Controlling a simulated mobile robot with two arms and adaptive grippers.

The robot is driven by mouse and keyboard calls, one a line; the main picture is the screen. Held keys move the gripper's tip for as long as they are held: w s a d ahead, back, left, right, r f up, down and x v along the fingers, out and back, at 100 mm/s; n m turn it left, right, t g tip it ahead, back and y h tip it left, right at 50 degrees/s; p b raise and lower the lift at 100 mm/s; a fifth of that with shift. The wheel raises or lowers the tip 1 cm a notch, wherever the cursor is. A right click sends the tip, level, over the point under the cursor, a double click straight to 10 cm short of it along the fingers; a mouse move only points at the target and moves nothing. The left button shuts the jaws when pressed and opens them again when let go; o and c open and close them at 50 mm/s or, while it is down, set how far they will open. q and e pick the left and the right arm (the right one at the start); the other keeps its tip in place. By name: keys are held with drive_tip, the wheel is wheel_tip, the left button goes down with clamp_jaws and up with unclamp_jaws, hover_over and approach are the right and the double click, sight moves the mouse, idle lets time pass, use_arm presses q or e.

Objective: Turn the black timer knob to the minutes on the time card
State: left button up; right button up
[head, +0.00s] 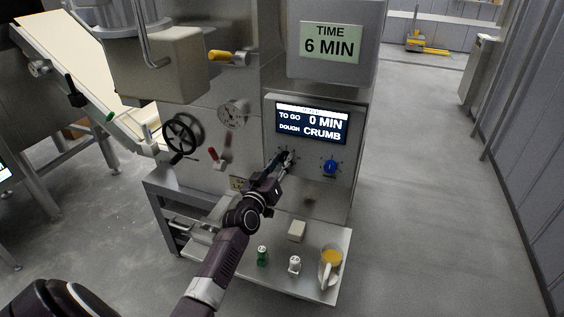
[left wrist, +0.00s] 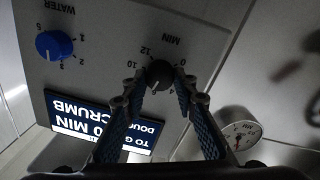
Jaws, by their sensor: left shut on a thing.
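The black timer knob (left wrist: 159,74) is on the grey panel, with a MIN scale around it; 0, 10 and 12 show in the left wrist view. My left gripper (left wrist: 163,84) is shut on the knob, a finger on each side. In the head view my left gripper (head: 284,160) reaches the panel and mostly hides the knob. The time card (head: 332,41) reads TIME 6 MIN. The display (head: 311,122) reads TO GO 0 MIN, DOUGH CRUMB. My right gripper is not in view.
A blue WATER knob (head: 330,167) sits right of the timer knob. A dial gauge (head: 233,115) and a black handwheel (head: 183,134) are to the left. Below, a shelf (head: 318,292) holds a green bottle (head: 262,256), a white shaker (head: 294,265), a block (head: 297,230) and a jug (head: 329,268).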

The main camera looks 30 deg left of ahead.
use_arm(q)
drive_tip(key=shift+n, duration=1.3)
drive_tip(key=o, duration=1.2)
drive_tip(key=shift+c, duration=0.2)
drive_tip(key=s+d, duration=0.2)
drive_tip(key=s, duration=1)
drive_tip(key=shift+d+f, duration=0.15)
drive_tip(key=shift+f, duration=0.1)
drive_tip(key=shift+w, duration=0.1)
